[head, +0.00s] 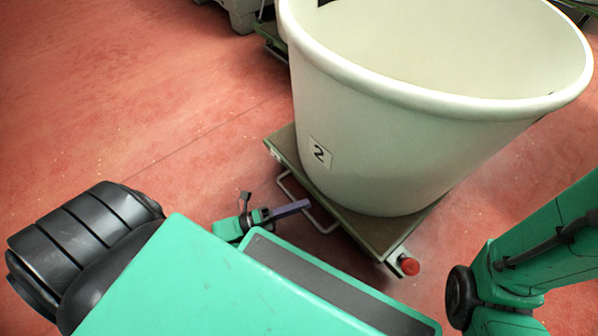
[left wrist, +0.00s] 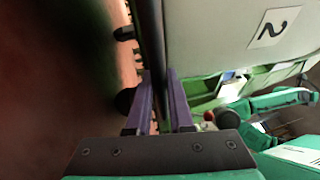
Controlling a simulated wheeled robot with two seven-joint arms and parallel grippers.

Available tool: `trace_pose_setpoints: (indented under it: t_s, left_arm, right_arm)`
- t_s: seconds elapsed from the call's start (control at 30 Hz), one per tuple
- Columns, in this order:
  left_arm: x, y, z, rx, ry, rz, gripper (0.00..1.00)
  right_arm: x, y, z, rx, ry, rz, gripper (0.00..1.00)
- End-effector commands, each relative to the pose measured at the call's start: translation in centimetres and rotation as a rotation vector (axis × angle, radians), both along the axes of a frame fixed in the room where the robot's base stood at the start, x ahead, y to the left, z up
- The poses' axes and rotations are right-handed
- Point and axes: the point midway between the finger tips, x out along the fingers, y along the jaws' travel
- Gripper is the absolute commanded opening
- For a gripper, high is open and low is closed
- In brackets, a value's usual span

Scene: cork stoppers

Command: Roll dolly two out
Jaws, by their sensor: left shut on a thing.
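Dolly two (head: 375,236) is a flat, dull olive platform on the red floor. It carries a large cream tub (head: 400,150) with a label "2" (head: 320,153) on its side. The label also shows in the left wrist view (left wrist: 273,27). A thin metal loop handle (head: 318,224) sticks out from the dolly's near left edge. My left gripper (head: 305,205) has purple fingers and is shut on this handle. In the left wrist view a dark bar (left wrist: 152,50) runs between the fingers. My right arm is at the right edge; its gripper is not visible.
A red knob (head: 410,266) sits at the dolly's near corner. Behind stands another dolly (head: 268,32) with a grey container (head: 240,12), close to the tub's far left side. The red floor (head: 130,110) to the left is clear.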

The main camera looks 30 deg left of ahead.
Motion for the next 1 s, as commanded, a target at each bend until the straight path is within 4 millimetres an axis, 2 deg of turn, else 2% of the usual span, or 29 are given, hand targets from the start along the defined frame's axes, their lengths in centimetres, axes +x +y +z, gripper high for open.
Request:
trace_pose_setpoints:
  t_s: [0.2,0.23,0.3,0.83,1.0]
  left_arm:
    - [-0.4,0.1,-0.2,0.000,0.005,-0.003,0.00]
    - [-0.4,0.1,-0.2,0.000,0.005,-0.003,0.23]
    - [-0.4,0.1,-0.2,0.000,0.005,-0.003,0.50]
    - [-0.3,0.1,-0.1,0.000,0.003,-0.002,0.50]
    - [-1.7,1.5,-0.4,0.002,0.005,-0.001,0.50]
  right_arm:
    - [0.0,0.0,0.1,-0.001,-0.001,0.000,0.50]
    - [-0.1,0.0,0.1,0.000,-0.002,0.000,0.50]
    - [-0.1,0.0,0.1,-0.001,-0.004,-0.001,0.50]
    - [-0.5,0.0,0.2,-0.001,-0.015,0.001,0.50]
    - [-0.4,0.0,0.5,-0.001,-0.012,0.002,0.50]
